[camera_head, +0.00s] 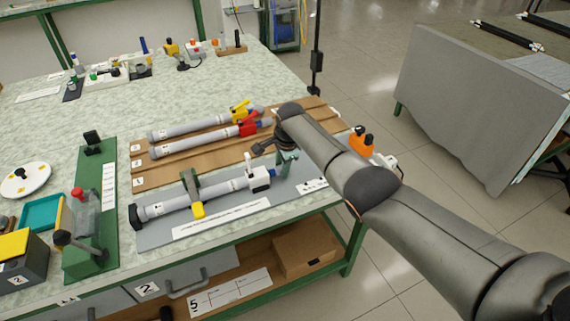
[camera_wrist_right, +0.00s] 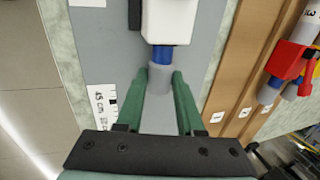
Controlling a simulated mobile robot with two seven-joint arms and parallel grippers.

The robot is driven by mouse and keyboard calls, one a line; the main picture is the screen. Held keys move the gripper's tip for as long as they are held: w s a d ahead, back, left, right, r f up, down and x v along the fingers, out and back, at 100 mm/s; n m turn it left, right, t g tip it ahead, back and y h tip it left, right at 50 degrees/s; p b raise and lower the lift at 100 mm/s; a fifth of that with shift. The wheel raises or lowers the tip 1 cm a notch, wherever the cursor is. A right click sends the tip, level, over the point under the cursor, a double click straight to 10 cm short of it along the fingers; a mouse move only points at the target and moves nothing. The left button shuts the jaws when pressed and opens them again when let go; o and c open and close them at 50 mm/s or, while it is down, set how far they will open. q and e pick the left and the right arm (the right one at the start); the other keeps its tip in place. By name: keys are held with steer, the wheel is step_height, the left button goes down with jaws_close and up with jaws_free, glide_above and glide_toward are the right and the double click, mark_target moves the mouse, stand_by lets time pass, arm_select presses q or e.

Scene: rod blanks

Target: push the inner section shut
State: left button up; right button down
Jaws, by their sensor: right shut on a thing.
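A grey telescoping rod (camera_head: 223,192) lies on the grey mat (camera_head: 160,238), with a black cap at its left end and a white collar (camera_head: 259,179) near its right end. In the right wrist view, a short blue stretch (camera_wrist_right: 161,54) shows between the white collar (camera_wrist_right: 168,20) and the grey end of the inner section (camera_wrist_right: 160,78). My right gripper (camera_wrist_right: 159,82) has its green fingers shut on that grey end, in line with the rod. In the head view the right gripper (camera_head: 286,161) is at the rod's right end. My left gripper is out of view.
A yellow-tipped clamp (camera_head: 193,196) stands over the rod. Two more grey rods, with a red (camera_head: 249,128) and a yellow fitting (camera_head: 240,110), lie on the brown board (camera_head: 160,176) behind. A green fixture (camera_head: 85,225) is left. A ruler strip (camera_wrist_right: 101,104) lies beside the fingers.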

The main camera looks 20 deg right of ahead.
steer(key=shift+a, duration=0.1)
steer(key=c, duration=0.5)
jaws_free()
steer(key=shift+r, duration=0.1)
steer(key=shift+s+r+p, duration=0.1)
steer(key=shift+r+p, duration=0.55)
steer(key=shift+p, duration=0.05)
steer(key=shift+p+v, duration=1.5)
steer(key=shift+v, duration=3.95)
steer(key=shift+s, duration=0.1)
